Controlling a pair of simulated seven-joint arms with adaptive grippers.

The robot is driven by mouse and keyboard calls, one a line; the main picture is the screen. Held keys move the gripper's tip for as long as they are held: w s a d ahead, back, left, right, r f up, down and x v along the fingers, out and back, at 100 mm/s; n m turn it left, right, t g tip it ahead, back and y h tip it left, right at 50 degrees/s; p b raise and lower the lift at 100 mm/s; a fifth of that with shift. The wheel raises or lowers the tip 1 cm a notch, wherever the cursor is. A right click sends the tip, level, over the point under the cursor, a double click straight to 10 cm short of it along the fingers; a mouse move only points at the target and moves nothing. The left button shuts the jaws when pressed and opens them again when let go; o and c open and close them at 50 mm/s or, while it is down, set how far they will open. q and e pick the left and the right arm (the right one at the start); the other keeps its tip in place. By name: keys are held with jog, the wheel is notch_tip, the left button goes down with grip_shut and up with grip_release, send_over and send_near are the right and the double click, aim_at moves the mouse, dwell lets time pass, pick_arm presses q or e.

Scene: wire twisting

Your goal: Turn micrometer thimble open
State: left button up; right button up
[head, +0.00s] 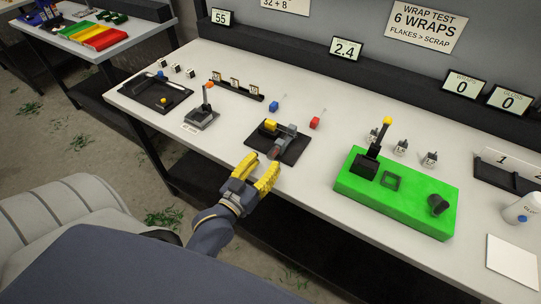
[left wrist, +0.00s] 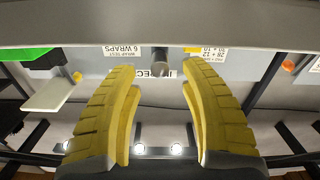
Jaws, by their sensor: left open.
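The micrometer sits on a black base plate (head: 296,153) near the front edge of the white table. It has a grey frame (head: 288,131), a yellow block (head: 270,126) and a dark thimble (head: 274,152) at its front end. My left gripper (head: 261,169) has yellow fingers. It is open just in front of the thimble, at the table's edge. In the left wrist view, the two fingers (left wrist: 159,82) stand wide apart. A grey cylinder (left wrist: 161,69), apparently the thimble, shows between the fingertips, with gaps on both sides. My right gripper is not in view.
A green box (head: 402,194) with a lever stands to the right. A black tray (head: 152,98) and a small grey device (head: 201,118) are to the left. A bottle (head: 521,208) stands far right.

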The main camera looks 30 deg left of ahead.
pick_arm(q)
jog(key=s, duration=0.7)
jog(key=shift+s, duration=0.15)
jog(key=shift+a, duration=0.1)
